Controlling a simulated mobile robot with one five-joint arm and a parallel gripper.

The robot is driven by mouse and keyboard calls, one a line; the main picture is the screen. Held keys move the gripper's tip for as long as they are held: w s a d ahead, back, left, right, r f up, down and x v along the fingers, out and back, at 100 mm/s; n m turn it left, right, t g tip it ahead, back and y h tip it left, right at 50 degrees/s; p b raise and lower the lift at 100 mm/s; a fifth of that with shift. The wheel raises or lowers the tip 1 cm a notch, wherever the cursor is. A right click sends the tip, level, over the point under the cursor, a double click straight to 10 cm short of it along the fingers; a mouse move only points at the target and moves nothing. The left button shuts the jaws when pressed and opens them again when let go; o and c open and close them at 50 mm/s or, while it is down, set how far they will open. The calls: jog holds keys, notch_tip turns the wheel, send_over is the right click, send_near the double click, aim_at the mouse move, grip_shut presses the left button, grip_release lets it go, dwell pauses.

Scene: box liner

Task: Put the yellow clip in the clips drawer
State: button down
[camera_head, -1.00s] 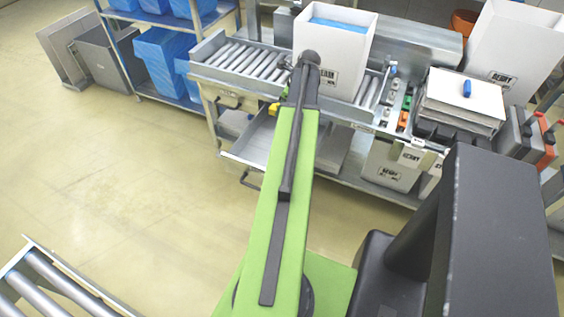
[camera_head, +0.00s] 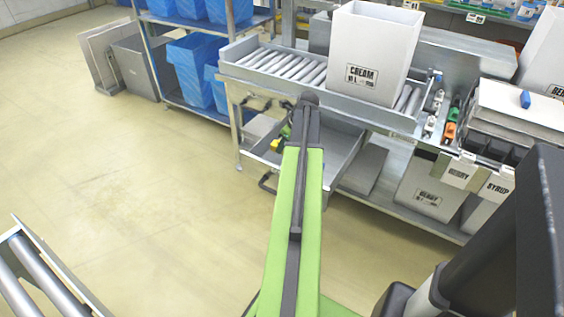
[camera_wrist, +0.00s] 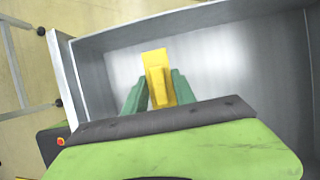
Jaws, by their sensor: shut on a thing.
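The yellow clip (camera_wrist: 157,74) stands between the two green fingers of my gripper (camera_wrist: 160,92) in the wrist view, and the fingers are shut on it. In the head view the clip (camera_head: 275,146) is a small yellow spot left of my arm's end. An open grey drawer (camera_head: 343,150) sits below the roller conveyor; in the wrist view its walls and bare floor (camera_wrist: 225,65) surround the clip. The clip is over the drawer's inside, near its left end in the wrist view. I cannot tell whether it touches the floor. My arm hides part of the drawer.
A white box marked CREAM (camera_head: 372,55) stands on the roller conveyor (camera_head: 275,64) above the drawer. Coloured clips (camera_head: 450,131) lie at the bench's right side. Blue bins (camera_head: 190,70) fill a shelf at left.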

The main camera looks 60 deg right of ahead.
jog(key=shift+w+a+f, duration=0.3)
jog(key=shift+w, duration=0.1)
notch_tip(320, 180, down, 4)
jog(key=b, duration=0.4)
jog(key=shift+f, duration=0.15)
jog(key=shift+r, duration=0.2)
jog(key=shift+f, duration=0.15)
jog(key=c, duration=1)
grip_release()
jog(key=shift+r, duration=0.45)
jog(key=p+v, duration=1.1)
jog(key=shift+s+r, duration=0.15)
jog(key=shift+r, duration=0.2)
jog(key=shift+f, duration=0.15)
